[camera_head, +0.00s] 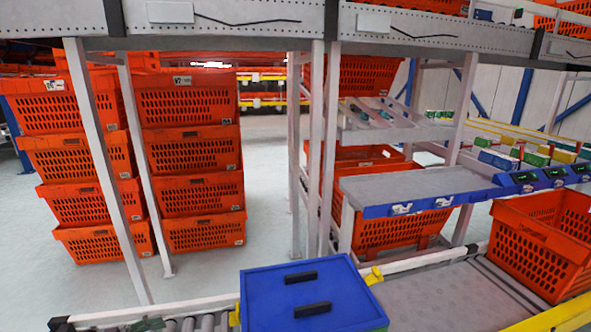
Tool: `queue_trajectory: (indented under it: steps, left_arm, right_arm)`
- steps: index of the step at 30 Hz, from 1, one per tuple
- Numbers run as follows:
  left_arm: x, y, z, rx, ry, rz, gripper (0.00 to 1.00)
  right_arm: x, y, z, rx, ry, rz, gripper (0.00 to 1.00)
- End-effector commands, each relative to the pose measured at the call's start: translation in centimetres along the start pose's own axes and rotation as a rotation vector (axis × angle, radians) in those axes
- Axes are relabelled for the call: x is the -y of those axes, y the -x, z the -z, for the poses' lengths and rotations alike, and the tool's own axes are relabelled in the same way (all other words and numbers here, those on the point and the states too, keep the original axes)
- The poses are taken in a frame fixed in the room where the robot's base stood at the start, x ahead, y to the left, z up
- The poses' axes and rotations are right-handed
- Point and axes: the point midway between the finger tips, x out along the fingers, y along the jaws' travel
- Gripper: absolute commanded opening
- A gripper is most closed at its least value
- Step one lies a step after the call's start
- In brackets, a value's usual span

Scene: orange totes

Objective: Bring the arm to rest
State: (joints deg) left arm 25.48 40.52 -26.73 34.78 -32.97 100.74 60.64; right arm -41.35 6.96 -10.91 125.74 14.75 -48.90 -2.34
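Neither of my grippers shows in the head view, and no arm of mine can be made out. A blue box (345,290) with two dark bars on its flat top is at the bottom middle, over the conveyor line. An open orange tote (528,254) sits on the conveyor at the right; its inside looks empty from here.
Orange totes (190,150) stand in tall stacks at the left behind white posts. A grey shelf (420,184) with a blue front edge is right of the middle. A metal beam (240,22) crosses the top. Rollers (190,322) run along the bottom.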

Motion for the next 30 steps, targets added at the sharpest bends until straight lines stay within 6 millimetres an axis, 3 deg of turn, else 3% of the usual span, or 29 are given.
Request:
queue_trajectory:
  steps: [16,30]
  left_arm:
    - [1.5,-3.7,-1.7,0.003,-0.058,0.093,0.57]
    - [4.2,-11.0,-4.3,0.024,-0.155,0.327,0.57]
  right_arm:
    - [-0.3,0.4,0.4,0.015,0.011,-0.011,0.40]
    - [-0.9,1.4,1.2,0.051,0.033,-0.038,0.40]
